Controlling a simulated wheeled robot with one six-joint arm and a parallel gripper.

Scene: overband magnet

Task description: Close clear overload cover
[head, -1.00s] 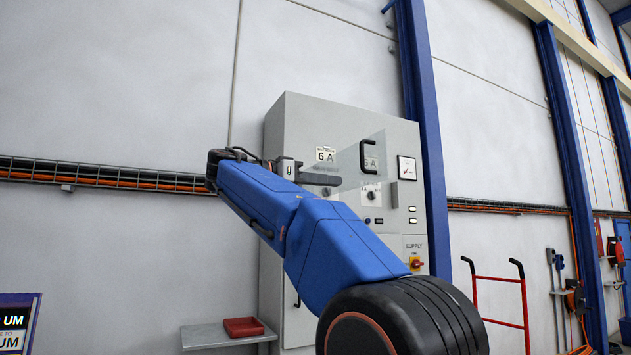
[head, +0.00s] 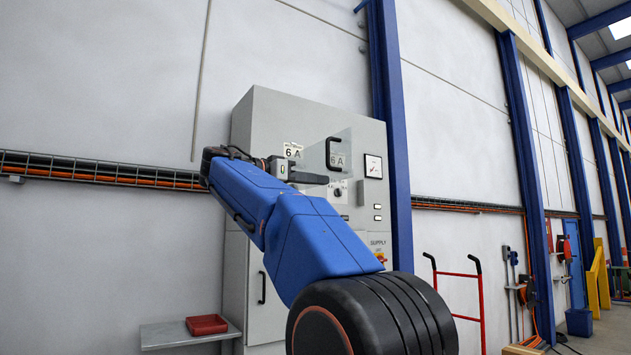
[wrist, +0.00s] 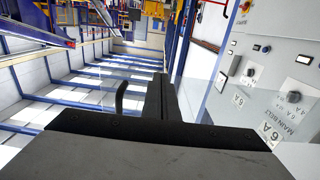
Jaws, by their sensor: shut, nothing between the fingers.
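The clear overload cover (head: 317,150) is a see-through pane standing out from the grey cabinet's front. Its black C-shaped handle (head: 328,153) is on the pane. In the wrist view the pane stretches across behind my fingers, with its handle (wrist: 120,98) left of them. My gripper (head: 322,179) is shut and empty, level with the lower part of the pane; its dark fingers (wrist: 160,98) also show in the wrist view. I cannot tell whether the fingers touch the pane.
The grey cabinet (head: 268,112) carries a meter (head: 373,167), knobs and a supply switch. A shelf with a red tray (head: 207,324) is at lower left. A red hand truck (head: 482,310) stands right of the cabinet. Cable trays run along the wall.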

